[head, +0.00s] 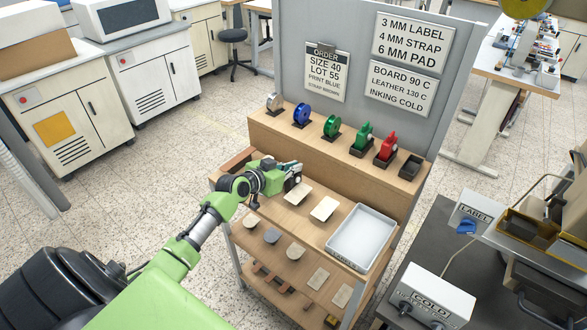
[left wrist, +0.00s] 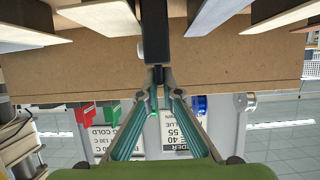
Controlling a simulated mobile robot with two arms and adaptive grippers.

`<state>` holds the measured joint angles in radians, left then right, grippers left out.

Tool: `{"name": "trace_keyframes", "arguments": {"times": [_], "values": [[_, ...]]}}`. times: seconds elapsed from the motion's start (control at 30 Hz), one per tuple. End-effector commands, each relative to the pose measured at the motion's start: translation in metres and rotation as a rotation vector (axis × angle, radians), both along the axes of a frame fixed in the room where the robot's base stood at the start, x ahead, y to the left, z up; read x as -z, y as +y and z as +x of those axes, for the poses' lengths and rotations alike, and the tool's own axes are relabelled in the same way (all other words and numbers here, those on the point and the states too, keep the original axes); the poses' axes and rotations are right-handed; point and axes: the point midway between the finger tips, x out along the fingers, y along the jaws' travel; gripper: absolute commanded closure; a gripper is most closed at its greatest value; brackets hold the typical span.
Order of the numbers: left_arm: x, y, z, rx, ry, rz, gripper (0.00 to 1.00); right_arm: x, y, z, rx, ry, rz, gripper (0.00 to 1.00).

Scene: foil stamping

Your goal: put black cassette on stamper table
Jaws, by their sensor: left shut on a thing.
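My left gripper (head: 294,172) reaches over the left part of the wooden cart's upper shelf, in front of the raised wooden ledge. In the left wrist view its fingers (left wrist: 157,73) close on a narrow black piece, which I take to be the black cassette (left wrist: 158,40). A small pale round part shows beside it. In the head view the held piece is too small and hidden to make out. A dark grey table (head: 437,238) stands at the right with control boxes; I cannot tell whether it is the stamper table. My right gripper is out of view.
The ledge (head: 276,125) bears several spools and a green (head: 363,138) and a red cassette (head: 387,147), plus an empty black holder (head: 410,166). Pale boards (head: 323,208) and a white tray (head: 360,238) lie on the shelf. A grey sign panel (head: 424,35) rises behind.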

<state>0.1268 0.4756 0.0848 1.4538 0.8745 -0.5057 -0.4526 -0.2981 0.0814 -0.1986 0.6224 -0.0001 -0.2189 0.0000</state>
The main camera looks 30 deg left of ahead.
Motion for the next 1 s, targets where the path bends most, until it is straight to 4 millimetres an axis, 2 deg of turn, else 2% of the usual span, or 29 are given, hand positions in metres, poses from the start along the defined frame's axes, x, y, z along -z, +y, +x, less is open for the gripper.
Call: {"name": "trace_keyframes", "arguments": {"times": [0.2,0.43,0.5,0.53,1.0], "values": [[0.0060,0.0001,0.0004,-0.001,-0.003,0.001,1.00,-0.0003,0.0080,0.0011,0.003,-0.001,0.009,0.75],[0.0106,0.0001,0.0003,-0.001,-0.002,0.001,1.00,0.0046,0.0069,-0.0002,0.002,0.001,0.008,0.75],[0.0092,0.0000,0.0001,-0.001,-0.001,0.001,0.79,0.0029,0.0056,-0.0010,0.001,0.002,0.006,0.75],[0.0092,0.0000,0.0001,-0.001,-0.001,0.001,0.78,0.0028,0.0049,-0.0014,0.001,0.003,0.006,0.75],[0.0056,0.0006,-0.0044,-0.001,0.000,0.001,0.78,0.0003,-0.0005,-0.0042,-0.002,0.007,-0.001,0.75]]}}
